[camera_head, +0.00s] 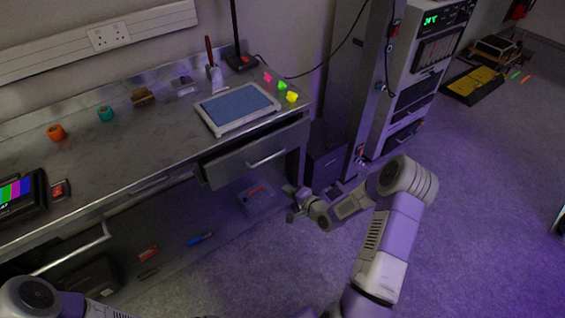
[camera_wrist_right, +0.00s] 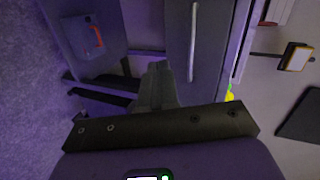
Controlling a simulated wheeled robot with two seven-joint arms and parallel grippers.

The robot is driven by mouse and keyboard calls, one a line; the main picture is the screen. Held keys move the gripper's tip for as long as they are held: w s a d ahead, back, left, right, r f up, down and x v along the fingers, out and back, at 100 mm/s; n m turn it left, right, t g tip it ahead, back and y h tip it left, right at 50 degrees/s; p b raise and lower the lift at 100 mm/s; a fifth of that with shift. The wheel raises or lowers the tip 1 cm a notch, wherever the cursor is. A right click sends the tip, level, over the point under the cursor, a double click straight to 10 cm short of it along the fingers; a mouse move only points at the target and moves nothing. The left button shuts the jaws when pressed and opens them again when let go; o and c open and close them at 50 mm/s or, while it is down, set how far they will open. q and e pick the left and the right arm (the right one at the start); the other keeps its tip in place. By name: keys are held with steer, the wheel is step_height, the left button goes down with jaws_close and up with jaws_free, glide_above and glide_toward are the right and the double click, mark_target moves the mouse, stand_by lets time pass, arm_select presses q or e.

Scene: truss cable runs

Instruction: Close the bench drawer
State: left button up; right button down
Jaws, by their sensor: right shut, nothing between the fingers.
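The bench drawer (camera_head: 232,165) sticks out from under the right end of the metal bench (camera_head: 150,140), so it stands partly open. Its front carries a pale bar handle (camera_head: 267,158). In the right wrist view the drawer front (camera_wrist_right: 212,45) and the upright-looking handle (camera_wrist_right: 193,40) lie just beyond the fingers. My right gripper (camera_head: 291,204) is in front of and below the drawer, apart from it in the head view. Its fingers (camera_wrist_right: 156,82) are shut and empty. Only part of my left arm shows at the lower left; its gripper is out of view.
A tablet-like panel (camera_head: 237,107) and small coloured pieces (camera_head: 282,86) lie on the bench above the drawer. A second bar handle (camera_head: 75,252) shows at the left. A rack (camera_head: 415,85) stands right; the floor in front is open.

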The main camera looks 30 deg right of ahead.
steer(key=d+r+m+t, duration=0.2)
steer(key=d+r, duration=0.2)
steer(key=d, duration=0.2)
arm_select(q)
step_height(320, 180, down, 4)
steer(key=b, duration=0.4)
arm_select(e)
steer(key=x, duration=1.4)
steer(key=shift+d+h, duration=0.3)
steer(key=shift+h, duration=0.1)
steer(key=shift+f, duration=0.1)
